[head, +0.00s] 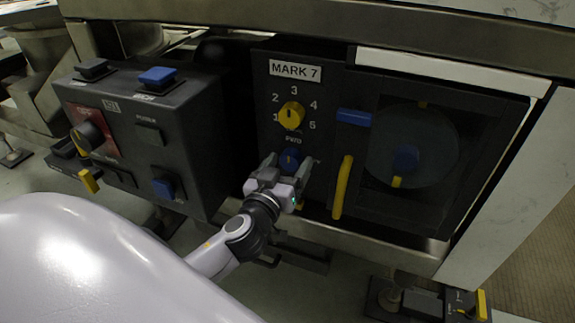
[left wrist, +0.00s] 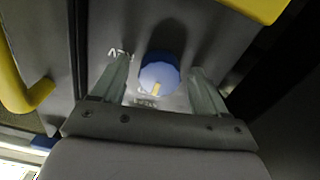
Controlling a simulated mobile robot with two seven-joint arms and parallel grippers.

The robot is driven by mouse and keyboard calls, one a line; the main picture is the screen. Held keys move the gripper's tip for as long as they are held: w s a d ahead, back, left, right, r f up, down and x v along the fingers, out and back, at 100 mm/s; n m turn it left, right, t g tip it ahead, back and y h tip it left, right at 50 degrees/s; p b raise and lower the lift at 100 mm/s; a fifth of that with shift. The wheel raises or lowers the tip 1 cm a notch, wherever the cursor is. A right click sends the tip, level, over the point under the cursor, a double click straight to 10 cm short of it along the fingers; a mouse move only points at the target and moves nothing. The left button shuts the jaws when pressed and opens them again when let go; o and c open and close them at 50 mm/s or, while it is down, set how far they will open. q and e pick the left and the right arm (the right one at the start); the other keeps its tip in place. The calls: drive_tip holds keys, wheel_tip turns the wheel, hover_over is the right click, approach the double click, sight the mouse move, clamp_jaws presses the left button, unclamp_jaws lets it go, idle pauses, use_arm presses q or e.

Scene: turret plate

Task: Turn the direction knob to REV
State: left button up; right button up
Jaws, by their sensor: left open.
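The blue direction knob (head: 290,157) is on the dark MARK 7 panel, below the yellow numbered dial. It also shows in the left wrist view (left wrist: 160,72), with a yellow pointer mark toward the bottom of that picture. Lettering lies beside and below it there, too blurred to read surely. My left gripper (head: 289,163) is open at the knob; in the left wrist view its two fingers (left wrist: 160,84) stand on either side of it, with gaps showing. Contact is not visible. My right gripper is in neither view.
The yellow dial (head: 291,115) sits just above the knob. A yellow handle (head: 342,187) and a blue latch (head: 354,116) are close on the right, beside a round window (head: 412,135). A dark control box (head: 140,140) with buttons juts out on the left.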

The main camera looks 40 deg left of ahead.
use_arm(q)
drive_tip(key=c, duration=1.1)
drive_tip(key=shift+o, duration=0.2)
